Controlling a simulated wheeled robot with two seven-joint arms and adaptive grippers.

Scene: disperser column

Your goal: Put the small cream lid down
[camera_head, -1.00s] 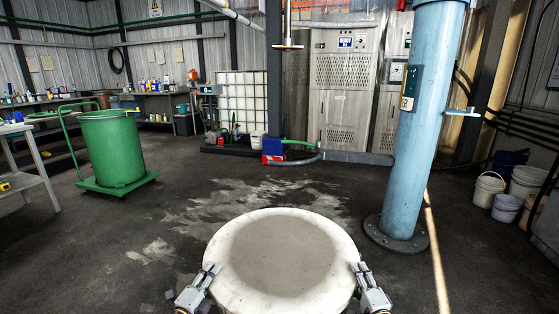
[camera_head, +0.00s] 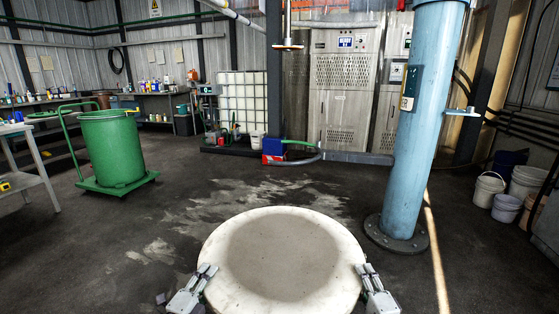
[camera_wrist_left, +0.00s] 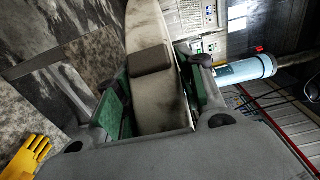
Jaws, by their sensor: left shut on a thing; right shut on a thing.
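The cream lid (camera_head: 282,258) is a large round disc with a grey-beige middle and a pale rim, low in the front centre of the head view. My left gripper (camera_head: 207,276) is shut on its left rim. My right gripper (camera_head: 364,276) is shut on its right rim. In the left wrist view the lid (camera_wrist_left: 150,60) passes between the two fingers of my left gripper (camera_wrist_left: 158,105). The lid hides the floor beneath it, and I cannot tell its height.
A blue column (camera_head: 408,130) with a bolted floor flange stands to the right of the lid. A green drum on a trolley (camera_head: 110,150) stands at the left. Pails (camera_head: 487,189) stand at the far right. Stained floor between is clear.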

